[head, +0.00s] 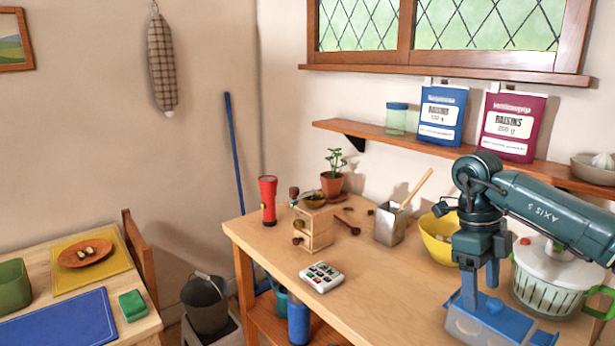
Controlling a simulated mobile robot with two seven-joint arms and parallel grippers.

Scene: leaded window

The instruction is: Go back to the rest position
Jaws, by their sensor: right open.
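My right arm comes in from the right, and its dark teal right gripper (481,282) points down over the right part of the wooden workbench (370,285). Its fingers are apart. Below them is a clear box with a blue lid (490,318), partly cut off by the bottom edge of the view. The fingertips are at or just above this lid; I cannot tell whether they touch it. I see nothing held between the fingers. My left gripper is not in view.
A yellow bowl (437,240) and a white salad spinner (545,280) stand close to the right gripper. A metal tin (390,225) and wooden grinder (315,230) stand left. A shelf (365,133) with raisin packets runs behind. The bench's front middle is clear.

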